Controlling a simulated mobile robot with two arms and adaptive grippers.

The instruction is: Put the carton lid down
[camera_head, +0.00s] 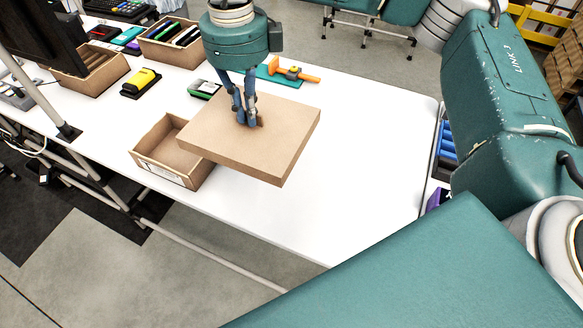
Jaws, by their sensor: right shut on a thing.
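The carton lid (262,140) is a flat brown cardboard piece, roughly level. The lid overlaps the right part of an open, empty brown carton (158,166) on the white table. Most of the lid is to the right of the carton. I cannot tell whether the lid touches the carton or hangs above it. The lid hides the carton's right end. My left gripper is not in view.
The white table (352,191) is clear to the right of the lid. Behind stand an orange tool (293,73) on a teal mat, a yellow device (141,80) and two more cartons, one holding pens (172,40). Blue items (447,140) sit beyond the table's right edge.

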